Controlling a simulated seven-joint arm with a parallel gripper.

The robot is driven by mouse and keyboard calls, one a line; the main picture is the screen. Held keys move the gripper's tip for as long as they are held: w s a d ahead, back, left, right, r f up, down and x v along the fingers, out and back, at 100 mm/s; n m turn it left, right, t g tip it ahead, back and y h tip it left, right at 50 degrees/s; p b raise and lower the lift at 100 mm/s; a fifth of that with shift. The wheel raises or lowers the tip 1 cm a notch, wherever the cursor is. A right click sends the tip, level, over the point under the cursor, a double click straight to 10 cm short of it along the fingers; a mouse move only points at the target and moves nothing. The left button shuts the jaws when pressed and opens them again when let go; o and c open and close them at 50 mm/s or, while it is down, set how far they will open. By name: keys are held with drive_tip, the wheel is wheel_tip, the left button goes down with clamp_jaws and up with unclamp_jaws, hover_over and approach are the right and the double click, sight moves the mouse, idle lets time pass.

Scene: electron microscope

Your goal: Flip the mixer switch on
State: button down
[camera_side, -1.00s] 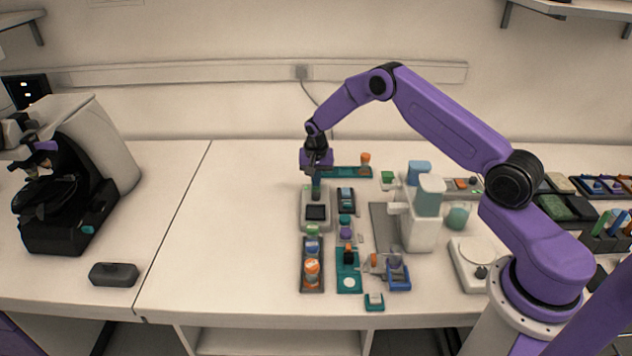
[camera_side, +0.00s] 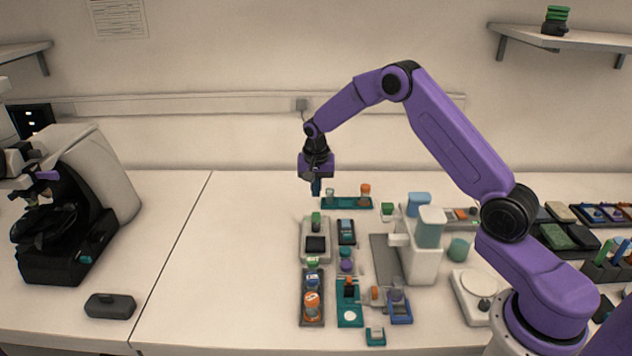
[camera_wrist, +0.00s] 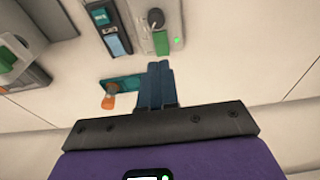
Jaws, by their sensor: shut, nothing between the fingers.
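A pale boxy device with a dark square top (camera_side: 316,243), which looks like the mixer, stands mid-table. A green block sits at its back end, and in the wrist view it shows as a green block (camera_wrist: 161,43) beside a small bright green light (camera_wrist: 178,41). Right of it in the side view is a dark unit with a light-blue face (camera_side: 347,232), also in the wrist view (camera_wrist: 116,44); I cannot tell which part is the mixer switch. My gripper (camera_side: 316,194) is shut and empty, raised above and behind the device; its blue fingers (camera_wrist: 156,66) touch nothing.
A teal rack (camera_side: 346,203) with an orange-capped vial (camera_side: 365,190) lies behind, near the gripper. A dark tray (camera_side: 312,296) of capped vials is in front. A white dispenser (camera_side: 421,262) stands to the right. The table left of the device is clear.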

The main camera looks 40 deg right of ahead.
drive_tip(key=shift+s+a+r, duration=0.2)
drive_tip(key=shift+r, duration=0.35)
drive_tip(key=shift+s+a+r, duration=0.2)
drive_tip(key=shift+r, duration=0.35)
drive_tip(key=shift+s+a+r, duration=0.2)
drive_tip(key=shift+r, duration=0.35)
drive_tip(key=s+a+r+n+y, duration=0.1)
drive_tip(key=s+a+r+n, duration=0.4)
drive_tip(key=s+a, duration=0.3)
drive_tip(key=s+a+r+n, duration=0.45)
drive_tip(key=s+a, duration=0.25)
drive_tip(key=s, duration=0.3)
drive_tip(key=s+d+r+n+g, duration=0.1)
drive_tip(key=s+d+n, duration=0.2)
drive_tip(key=s+n, duration=0.9)
drive_tip(key=s, duration=1.3)
drive_tip(key=shift+d+y, duration=0.15)
drive_tip(key=shift+y, duration=0.25)
